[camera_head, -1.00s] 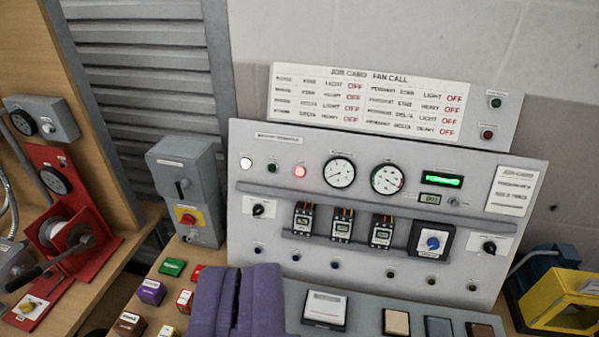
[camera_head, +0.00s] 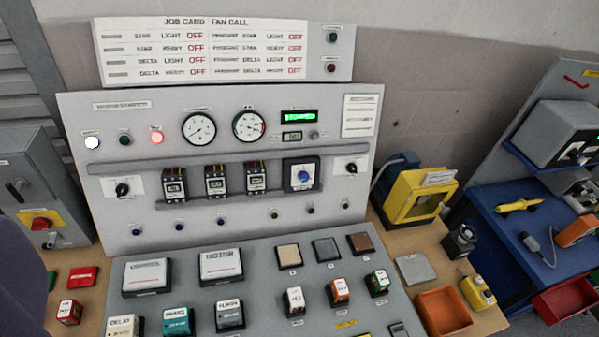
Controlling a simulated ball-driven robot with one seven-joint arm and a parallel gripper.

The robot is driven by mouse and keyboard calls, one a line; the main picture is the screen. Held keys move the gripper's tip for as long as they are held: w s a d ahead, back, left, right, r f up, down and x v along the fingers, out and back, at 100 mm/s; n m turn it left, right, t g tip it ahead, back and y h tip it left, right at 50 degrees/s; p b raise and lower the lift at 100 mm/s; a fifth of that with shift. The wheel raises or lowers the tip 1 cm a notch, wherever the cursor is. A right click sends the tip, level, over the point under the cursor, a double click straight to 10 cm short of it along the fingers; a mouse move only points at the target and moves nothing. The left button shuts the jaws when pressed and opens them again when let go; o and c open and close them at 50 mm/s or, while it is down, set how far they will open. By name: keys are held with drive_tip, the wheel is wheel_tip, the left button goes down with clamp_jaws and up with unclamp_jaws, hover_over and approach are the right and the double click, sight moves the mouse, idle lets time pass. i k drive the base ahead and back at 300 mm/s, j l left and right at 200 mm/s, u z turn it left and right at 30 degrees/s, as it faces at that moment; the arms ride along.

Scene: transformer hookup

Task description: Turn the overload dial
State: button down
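The panel (camera_head: 230,107) is an upright grey board with meters, lamps and knobs. A blue dial (camera_head: 304,176) on a white square face in a dark frame sits at the panel's lower right. It looks like the overload dial, but its lettering is too small to read. Its pointer setting cannot be read. A dark purple shape (camera_head: 15,275), cut off by the left edge, seems to be part of my gripper. It is well left of the dial and apart from it. Its fingertips are hidden, so its opening cannot be judged.
Black knobs flank the dial at left (camera_head: 122,189) and right (camera_head: 351,168). Three small contactor modules (camera_head: 216,183) sit left of it. A sloped desk (camera_head: 262,270) with labelled blocks lies below. A grey switch box (camera_head: 35,185) stands left, a yellow box (camera_head: 418,197) right.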

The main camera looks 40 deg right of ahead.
sight(303, 176)
drive_tip(key=z, duration=1.75)
drive_tip(key=i+j+z, duration=0.55)
drive_tip(key=k+j, duration=0.05)
